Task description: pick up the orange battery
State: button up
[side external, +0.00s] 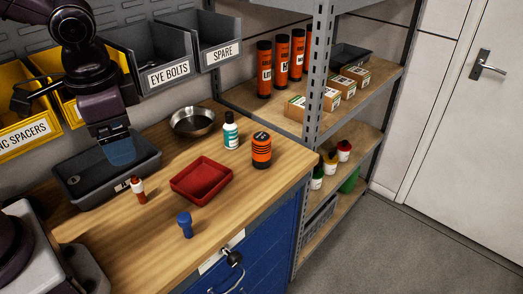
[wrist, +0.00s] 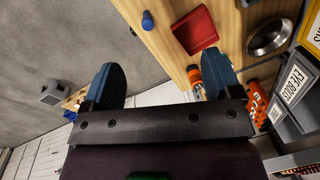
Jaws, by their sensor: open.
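The orange battery (side external: 261,152), an upright orange cylinder with black bands and a dark top, stands on the wooden bench at the right, near its shelf-side edge. In the wrist view the battery (wrist: 193,75) shows beside the right finger, which partly covers it. My gripper (side external: 120,152) is at the left of the bench, above or in front of the dark grey tray, well apart from the battery. In the wrist view my gripper (wrist: 162,80) has its two blue fingers wide apart with nothing between them.
A teal-and-white bottle (side external: 230,131) stands just left of the battery. A metal bowl (side external: 192,121), red tray (side external: 201,181), red-and-white bottle (side external: 138,190), blue peg-like object (side external: 185,225) and dark grey tray (side external: 82,197) also occupy the bench. A shelf post (side external: 316,75) rises behind the battery.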

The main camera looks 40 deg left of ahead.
aim_at(260, 147)
jog(key=w+d+f+m+t+y, duration=0.1)
jog(key=w+f+m+t+y, duration=0.2)
jog(key=w+f+m, duration=0.3)
jog(key=w+f+m+t+y, duration=0.3)
jog(key=w+f+m+y, duration=0.2)
jog(key=w+f+m, duration=0.1)
jog(key=w+d+f+m+t+y, duration=0.1)
jog(key=w+f+m+t+y, duration=0.2)
jog(key=w+f+m, duration=0.3)
jog(key=shift+d+f+m+y, duration=0.2)
jog(key=shift+f+m, duration=0.45)
jog(key=shift+f, duration=0.25)
jog(key=shift+d+f+m+y, duration=0.1)
jog(key=shift+f+m+y, duration=0.1)
jog(key=shift+f+m, duration=0.6)
jog(key=w+d+m+t+h, duration=0.1)
jog(key=w+d+m+t, duration=0.1)
jog(key=w+d+m+t+h, duration=0.1)
jog(key=w+d+m+t, duration=0.1)
jog(key=w, duration=0.1)
jog(key=shift+r+t+h, duration=0.2)
jog(key=shift+t+h, duration=0.1)
jog(key=shift+w+r+m, duration=0.1)
jog(key=shift+w+m, duration=0.15)
jog(key=x, duration=0.7)
jog(key=shift+w, duration=0.1)
jog(key=shift+x, duration=2.7)
jog(key=c, duration=1.2)
